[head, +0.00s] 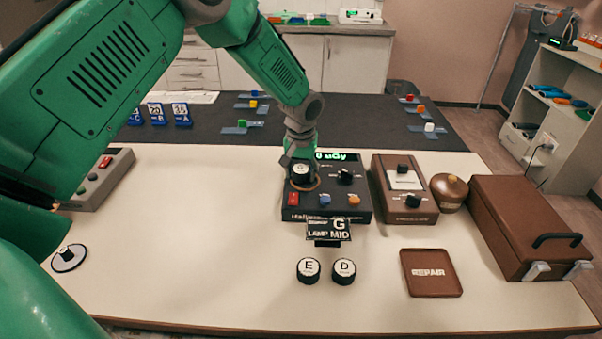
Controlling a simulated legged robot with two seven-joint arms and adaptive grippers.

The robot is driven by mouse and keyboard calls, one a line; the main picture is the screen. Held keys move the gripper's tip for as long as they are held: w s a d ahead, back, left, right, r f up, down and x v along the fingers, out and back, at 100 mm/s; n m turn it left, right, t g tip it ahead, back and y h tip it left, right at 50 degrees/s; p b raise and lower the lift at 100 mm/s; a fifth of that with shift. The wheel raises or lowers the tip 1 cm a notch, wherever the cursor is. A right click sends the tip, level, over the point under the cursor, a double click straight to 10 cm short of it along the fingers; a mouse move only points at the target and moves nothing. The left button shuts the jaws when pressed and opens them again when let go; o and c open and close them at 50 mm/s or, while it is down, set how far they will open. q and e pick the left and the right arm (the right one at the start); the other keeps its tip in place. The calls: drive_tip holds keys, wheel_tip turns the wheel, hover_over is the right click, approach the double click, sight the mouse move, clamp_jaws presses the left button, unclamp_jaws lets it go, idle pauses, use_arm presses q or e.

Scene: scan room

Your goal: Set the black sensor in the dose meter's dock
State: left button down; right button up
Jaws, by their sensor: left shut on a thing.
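The dose meter (343,207) is a black box with a green display reading in µGy, a dial, and red, blue and orange buttons. My left gripper (301,174) reaches down over the meter's left part and is shut on a small black sensor with a white lettered top (302,168). A copper-coloured ring shows around the sensor's base, at the meter's dock. I cannot tell whether the sensor is seated or just above it. Two other black pucks with white tops, marked E (308,270) and D (344,271), stand on the table in front. My right gripper is not in view.
A sign reading LAMP MID (328,230) stands before the meter. To the right are a brown device (405,192), a round brown pot (449,192), a brown case (525,225) and a REPAIR tray (432,287). The table's left middle is clear.

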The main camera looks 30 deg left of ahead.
sight(304, 173)
use_arm(q)
drive_tip(key=d, duration=0.3)
drive_tip(key=shift+w, duration=0.15)
drive_tip(key=c, duration=0.9)
unclamp_jaws()
drive_tip(key=shift+o, duration=0.2)
drive_tip(key=shift+a+r, duration=0.2)
drive_tip(key=shift+a, duration=0.2)
drive_tip(key=shift+a+r, duration=0.25)
wheel_tip(304, 173, up, 12)
drive_tip(key=s, duration=0.1)
drive_tip(key=shift+s+d+f, duration=0.15)
drive_tip(key=shift+s+f, duration=0.1)
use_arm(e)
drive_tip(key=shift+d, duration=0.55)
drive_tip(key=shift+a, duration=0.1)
